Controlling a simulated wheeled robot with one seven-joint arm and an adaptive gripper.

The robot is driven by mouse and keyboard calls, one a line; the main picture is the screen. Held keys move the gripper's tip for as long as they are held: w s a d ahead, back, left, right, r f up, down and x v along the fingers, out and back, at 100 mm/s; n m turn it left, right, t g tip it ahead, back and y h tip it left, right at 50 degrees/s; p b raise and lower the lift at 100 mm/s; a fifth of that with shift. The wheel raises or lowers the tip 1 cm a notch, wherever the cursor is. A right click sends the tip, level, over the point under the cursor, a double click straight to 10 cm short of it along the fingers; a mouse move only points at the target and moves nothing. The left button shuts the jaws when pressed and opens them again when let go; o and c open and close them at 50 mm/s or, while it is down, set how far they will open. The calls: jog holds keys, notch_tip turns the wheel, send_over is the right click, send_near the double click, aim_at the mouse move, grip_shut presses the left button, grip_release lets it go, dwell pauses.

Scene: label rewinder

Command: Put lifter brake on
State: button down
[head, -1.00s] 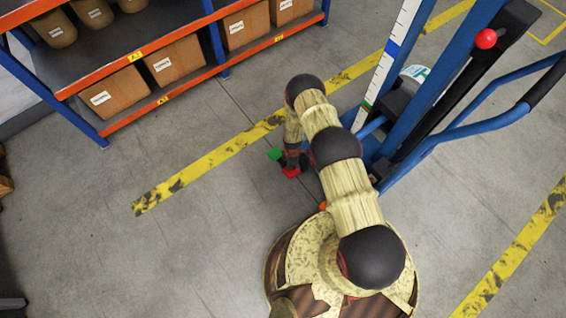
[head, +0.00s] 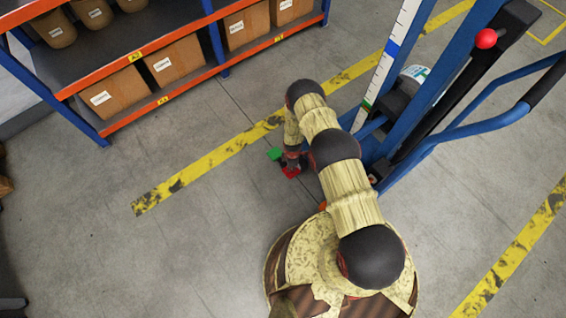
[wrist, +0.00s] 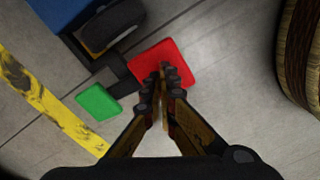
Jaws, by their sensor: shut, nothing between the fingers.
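The lifter (head: 430,95) is a blue frame at the right of the head view. Low at its near side are a red pedal (head: 290,173) and a green pedal (head: 274,153). In the wrist view the red pedal (wrist: 190,62) is beside a dark wheel (wrist: 115,24), with the green pedal (wrist: 98,103) to its lower left. My gripper (wrist: 168,72) is shut and empty, pointing down with its fingertips over the red pedal. I cannot tell whether they touch it. In the head view my gripper (head: 291,164) partly hides the red pedal.
An orange and blue shelf (head: 180,80) with cardboard boxes stands at the upper left. Yellow floor stripes (head: 205,162) run past the lifter. A blue handle with a black grip (head: 545,82) reaches out at the right.

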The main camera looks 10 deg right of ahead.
jog(key=shift+f, duration=1.7)
jog(key=shift+r, duration=0.1)
jog(key=shift+r+p, duration=2.75)
jog(key=shift+r, duration=1.7)
